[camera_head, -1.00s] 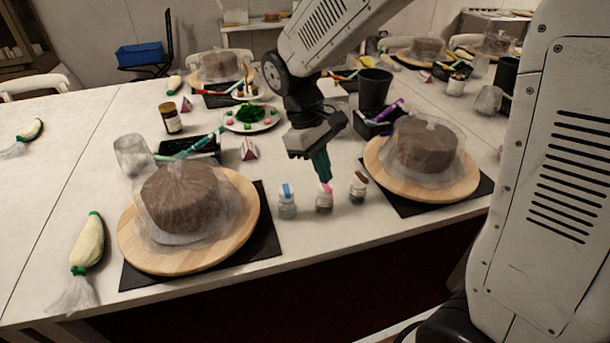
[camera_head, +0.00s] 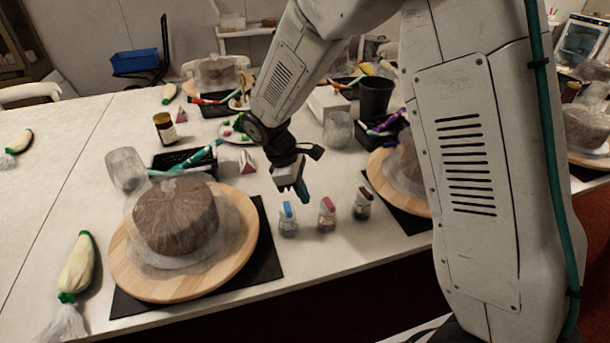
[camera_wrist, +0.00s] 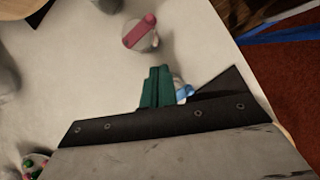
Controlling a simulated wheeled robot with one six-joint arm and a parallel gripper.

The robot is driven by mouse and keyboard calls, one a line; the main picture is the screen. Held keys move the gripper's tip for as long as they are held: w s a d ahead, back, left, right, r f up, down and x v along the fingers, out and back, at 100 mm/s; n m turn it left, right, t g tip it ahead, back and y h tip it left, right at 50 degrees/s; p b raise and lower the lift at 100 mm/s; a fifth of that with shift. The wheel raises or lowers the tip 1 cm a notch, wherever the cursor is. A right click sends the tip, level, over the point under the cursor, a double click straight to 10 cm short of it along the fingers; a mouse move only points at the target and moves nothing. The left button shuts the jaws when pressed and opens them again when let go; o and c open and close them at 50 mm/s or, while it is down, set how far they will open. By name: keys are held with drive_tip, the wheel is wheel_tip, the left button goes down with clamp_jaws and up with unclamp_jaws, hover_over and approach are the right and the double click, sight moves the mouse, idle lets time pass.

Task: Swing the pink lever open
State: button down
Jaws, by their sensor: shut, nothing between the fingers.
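Three small jars stand in a row near the table's front edge. The middle jar (camera_head: 327,223) has the pink lever (camera_head: 327,204) on its top. In the wrist view, the pink lever (camera_wrist: 138,32) lies as a bar across the jar's lid, with a rounded end at upper right. My gripper (camera_head: 304,194) is shut and empty, its green fingers pointing down, above and between the blue-topped jar (camera_head: 288,222) and the pink one. In the wrist view my fingers (camera_wrist: 157,84) sit apart from the pink lever and partly hide the blue top (camera_wrist: 183,92).
A brown-topped jar (camera_head: 362,206) stands right of the pink one. A wrapped cake (camera_head: 175,215) on a wooden turntable (camera_head: 130,270) is at left, another turntable (camera_head: 385,175) at right, partly behind my arm. The table's front edge is close to the jars.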

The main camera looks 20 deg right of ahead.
sight(330, 203)
drive_tip(key=shift+s+d+f, duration=0.3)
drive_tip(key=shift+s+d, duration=0.05)
drive_tip(key=shift+d, duration=0.35)
drive_tip(key=shift+s+d+f, duration=0.25)
drive_tip(key=shift+s+d, duration=0.1)
drive_tip(key=shift+d, duration=0.4)
drive_tip(key=shift+s+d+f, duration=0.3)
drive_tip(key=shift+s+d, duration=0.05)
drive_tip(key=shift+d, duration=0.35)
